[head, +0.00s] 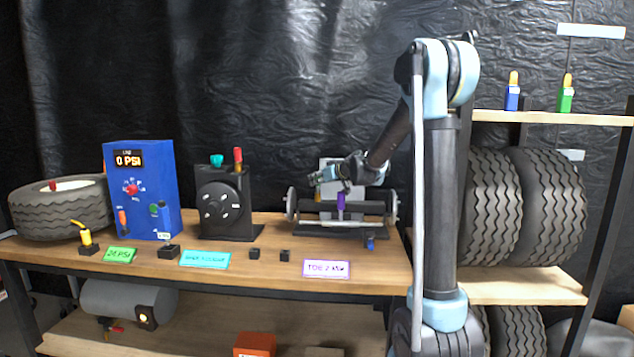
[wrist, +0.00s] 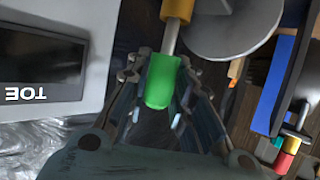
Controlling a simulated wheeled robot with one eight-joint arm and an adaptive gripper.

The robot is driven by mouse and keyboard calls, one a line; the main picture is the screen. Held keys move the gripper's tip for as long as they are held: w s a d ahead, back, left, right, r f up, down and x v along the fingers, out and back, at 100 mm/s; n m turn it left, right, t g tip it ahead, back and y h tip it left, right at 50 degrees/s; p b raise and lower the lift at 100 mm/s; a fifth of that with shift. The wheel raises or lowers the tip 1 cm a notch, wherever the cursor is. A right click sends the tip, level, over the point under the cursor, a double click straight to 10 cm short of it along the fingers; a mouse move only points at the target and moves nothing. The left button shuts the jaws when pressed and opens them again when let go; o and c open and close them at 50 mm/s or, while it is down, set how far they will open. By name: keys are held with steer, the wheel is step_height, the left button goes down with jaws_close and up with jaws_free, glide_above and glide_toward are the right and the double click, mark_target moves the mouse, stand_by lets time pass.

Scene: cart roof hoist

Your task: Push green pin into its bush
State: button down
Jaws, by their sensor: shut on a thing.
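The green pin (wrist: 161,82) has a rounded green handle and a silver shaft (wrist: 170,37) in the wrist view. My gripper (wrist: 158,85) is shut on the green handle, with a finger on either side. The shaft runs up to a yellow-orange bush (wrist: 178,8) at the top edge; how deep its tip sits there cannot be told. In the head view my gripper (head: 328,178) is over the axle stand (head: 330,230) at the bench's right. The pin itself is too small and covered to make out there.
A purple post (head: 341,202) stands close beside my gripper. A grey panel (wrist: 98,20) with a display reading TOE is at the wrist view's left, and a round grey disc (wrist: 235,30) is near the shaft. The bench front holds a TOE card (head: 326,269).

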steer(key=c, duration=1.3)
jaws_free()
steer(key=shift+s, duration=0.1)
steer(key=v, duration=1.1)
steer(key=shift+s+d, duration=0.2)
steer(key=shift+d, duration=0.15)
steer(key=s+d+f+m+g+h, duration=0.1)
steer(key=s+d+f+m+h, duration=0.25)
steer(key=s+d, duration=0.45)
steer(key=s+d+f+m+g+h, duration=0.1)
steer(key=s+d+f+m+h, duration=0.3)
steer(key=s, duration=0.7)
steer(key=s+d+f+m+g+h, duration=0.1)
steer(key=s+d+f+h, duration=0.1)
steer(key=s+d+f, duration=0.6)
steer(key=s+f+g, duration=0.1)
steer(key=s+f, duration=0.1)
steer(key=s, duration=0.4)
steer(key=s+f+g, duration=0.2)
steer(key=s+f, duration=0.1)
steer(key=s, duration=0.3)
steer(key=s+f+g, duration=0.1)
steer(key=s+f, duration=0.2)
steer(key=s, duration=0.3)
steer(key=shift+a+g, duration=0.1)
steer(key=shift+g, duration=0.2)
